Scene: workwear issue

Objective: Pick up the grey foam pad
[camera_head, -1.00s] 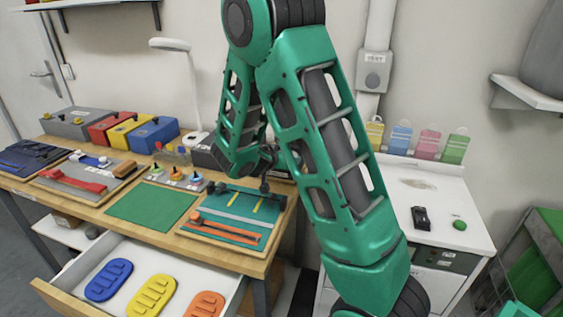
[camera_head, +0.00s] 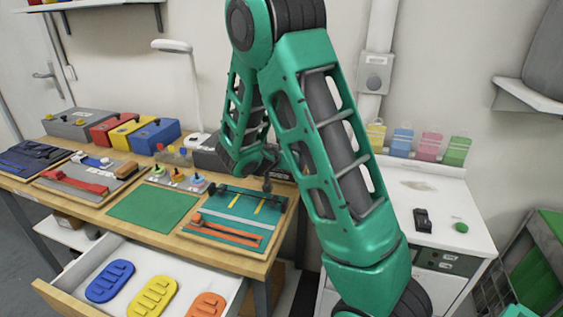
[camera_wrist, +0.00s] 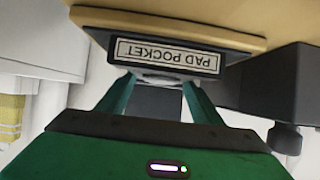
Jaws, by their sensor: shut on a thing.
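In the wrist view, my gripper (camera_wrist: 160,84) has its two green fingers on either side of a dark grey piece (camera_wrist: 155,103), which I take to be the grey foam pad. Only a small part of it shows, and its full shape cannot be made out. Just beyond the fingertips is a dark block labelled PAD POCKET (camera_wrist: 164,55), upside down in this view, at the edge of a tan board (camera_wrist: 215,38). In the head view, my arm hides most of my gripper, and no grey pad can be made out.
An open drawer (camera_head: 75,271) holds a blue pad (camera_head: 110,281), a yellow pad (camera_head: 152,297) and an orange pad (camera_head: 206,305). A green mat (camera_head: 152,207) lies bare on the bench. A board with orange strips (camera_head: 225,236) lies beside it. A white counter (camera_head: 460,205) stands at right.

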